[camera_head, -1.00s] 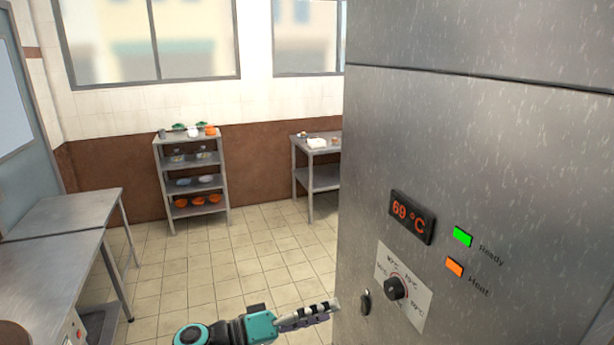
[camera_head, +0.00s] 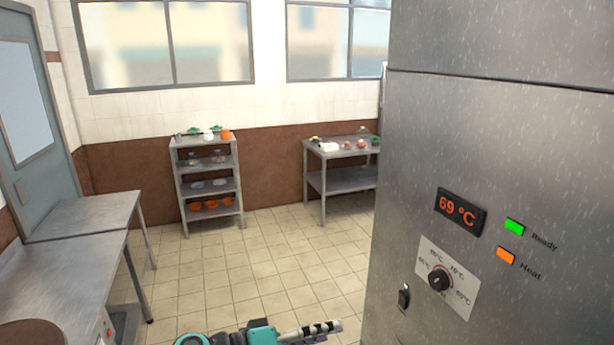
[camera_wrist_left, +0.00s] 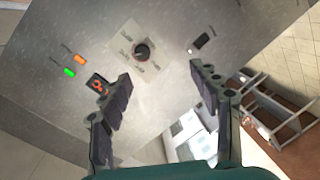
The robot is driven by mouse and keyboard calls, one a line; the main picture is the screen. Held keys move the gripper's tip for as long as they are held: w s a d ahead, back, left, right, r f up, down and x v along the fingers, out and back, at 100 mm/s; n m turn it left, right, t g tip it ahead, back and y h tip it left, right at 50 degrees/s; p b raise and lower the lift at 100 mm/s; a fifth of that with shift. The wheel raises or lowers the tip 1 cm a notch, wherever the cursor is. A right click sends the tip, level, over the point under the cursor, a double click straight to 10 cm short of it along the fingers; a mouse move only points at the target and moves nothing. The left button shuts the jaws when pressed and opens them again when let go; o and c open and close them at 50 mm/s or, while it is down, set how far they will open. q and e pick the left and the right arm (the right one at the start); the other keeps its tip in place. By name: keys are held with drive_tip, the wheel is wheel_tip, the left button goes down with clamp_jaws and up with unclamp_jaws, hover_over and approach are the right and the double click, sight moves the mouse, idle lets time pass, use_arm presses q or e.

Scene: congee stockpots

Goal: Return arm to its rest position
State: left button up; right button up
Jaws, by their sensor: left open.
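My left gripper (camera_head: 318,331) shows at the bottom of the head view, pointing right toward the steel cabinet (camera_head: 510,140). In the left wrist view its two fingers (camera_wrist_left: 160,95) are spread apart with nothing between them. The cabinet's knob (camera_wrist_left: 141,52) and switch (camera_wrist_left: 202,42) lie beyond the fingertips there, and the fingers look apart from the panel. In the head view the cabinet carries a red 69 °C display (camera_head: 461,212), a lit green Ready lamp (camera_head: 515,227), a lit orange Heat lamp (camera_head: 506,255), the dial knob (camera_head: 438,280) and a black switch (camera_head: 403,296). My right gripper is not visible.
A metal shelf (camera_head: 210,190) with bowls and a side table (camera_head: 345,182) with small items stand at the back wall. Steel counters (camera_head: 75,255) line the left. The tiled floor (camera_head: 250,265) between them is clear. The cabinet fills the right side.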

use_arm(q)
drive_tip(key=s+a+f+y, duration=0.3)
drive_tip(key=a+f+y, duration=0.1)
drive_tip(key=a, duration=0.3)
drive_tip(key=s+a+f+n+y, duration=0.1)
drive_tip(key=s+a+f+y, duration=0.3)
drive_tip(key=a, duration=0.3)
drive_tip(key=s+a+f+t+y, duration=0.1)
drive_tip(key=s+a+f+y, duration=0.3)
drive_tip(key=a+y, duration=0.2)
drive_tip(key=shift+s+a+n+y, duration=0.25)
drive_tip(key=shift+a+n+y, duration=0.05)
drive_tip(key=shift+a, duration=0.25)
